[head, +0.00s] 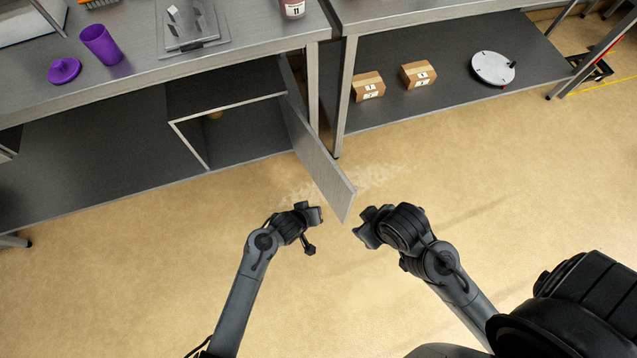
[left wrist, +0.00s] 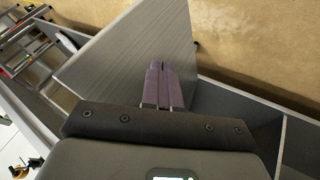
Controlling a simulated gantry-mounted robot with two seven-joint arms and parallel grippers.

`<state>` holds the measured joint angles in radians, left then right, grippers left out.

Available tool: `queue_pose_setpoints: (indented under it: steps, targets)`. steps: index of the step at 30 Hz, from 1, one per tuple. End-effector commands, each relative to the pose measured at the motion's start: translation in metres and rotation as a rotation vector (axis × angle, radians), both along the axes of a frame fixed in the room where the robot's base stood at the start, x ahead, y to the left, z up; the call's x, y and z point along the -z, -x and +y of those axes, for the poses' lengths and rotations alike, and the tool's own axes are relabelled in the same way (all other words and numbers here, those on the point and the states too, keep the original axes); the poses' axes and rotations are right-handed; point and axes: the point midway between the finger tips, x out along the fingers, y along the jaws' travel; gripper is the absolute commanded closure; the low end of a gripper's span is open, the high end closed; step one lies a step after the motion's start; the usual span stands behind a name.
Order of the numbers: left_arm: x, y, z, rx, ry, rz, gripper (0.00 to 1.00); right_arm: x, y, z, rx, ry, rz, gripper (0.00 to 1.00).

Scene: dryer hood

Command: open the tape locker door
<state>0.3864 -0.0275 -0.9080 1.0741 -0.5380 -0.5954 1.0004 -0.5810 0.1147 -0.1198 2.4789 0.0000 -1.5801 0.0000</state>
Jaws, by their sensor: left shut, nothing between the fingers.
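The tape locker (head: 203,142) is a grey box on the lower shelf of the left bench. Its door (head: 322,163) stands wide open, swung out past the shelf edge over the floor. A tan round item (head: 215,114), perhaps the tape, partly shows inside the locker. My left gripper (head: 318,215) is shut and empty at the inner side of the door, near its free end. In the left wrist view its closed fingers (left wrist: 168,85) overlap the grey door panel (left wrist: 130,55); contact is unclear. My right gripper (head: 361,229) is on the door's other side, its fingers unclear.
Two small cartons (head: 368,86) and a round white-topped device (head: 493,68) sit on the right bench's lower shelf. A purple cup (head: 101,44) and purple lid (head: 64,70) are on the left benchtop. A bench leg (head: 346,95) stands close behind the door. The front floor is clear.

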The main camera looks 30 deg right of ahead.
Motion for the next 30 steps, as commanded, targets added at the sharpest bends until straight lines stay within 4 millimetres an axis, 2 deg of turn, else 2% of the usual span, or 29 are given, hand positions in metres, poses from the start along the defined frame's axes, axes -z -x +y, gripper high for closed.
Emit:
queue_pose_setpoints:
  steps: [1, 3, 9, 18, 23, 26, 29, 30]
  targets:
    - [-0.005, 0.000, 0.007, -0.002, -0.002, 0.003, 1.00, -0.011, 0.000, 0.000, -0.001, 0.001, 0.000, 0.57]
    - [-0.005, 0.000, 0.016, -0.003, -0.002, 0.003, 1.00, -0.019, 0.000, 0.000, -0.001, 0.002, 0.000, 0.57]
    - [-0.040, 0.016, 0.035, -0.001, 0.001, 0.001, 1.00, -0.041, 0.000, 0.000, -0.004, 0.002, 0.000, 0.57]
    - [-0.072, 0.031, 0.056, 0.000, 0.001, 0.001, 1.00, -0.060, 0.000, -0.003, -0.007, 0.011, -0.002, 0.57]
    - [-0.079, 0.035, 0.061, 0.000, 0.000, 0.001, 1.00, -0.064, 0.000, -0.002, -0.006, 0.009, -0.001, 0.57]
    - [-0.076, 0.042, 0.062, 0.000, 0.000, 0.013, 1.00, -0.064, 0.000, -0.002, -0.005, 0.008, -0.002, 0.57]
    - [-0.064, 0.062, 0.062, 0.000, 0.000, 0.048, 1.00, -0.064, 0.000, -0.001, -0.005, 0.005, -0.002, 0.57]
    - [-0.056, 0.075, 0.063, -0.003, 0.001, 0.071, 1.00, -0.064, 0.000, -0.001, -0.004, 0.005, -0.002, 0.57]
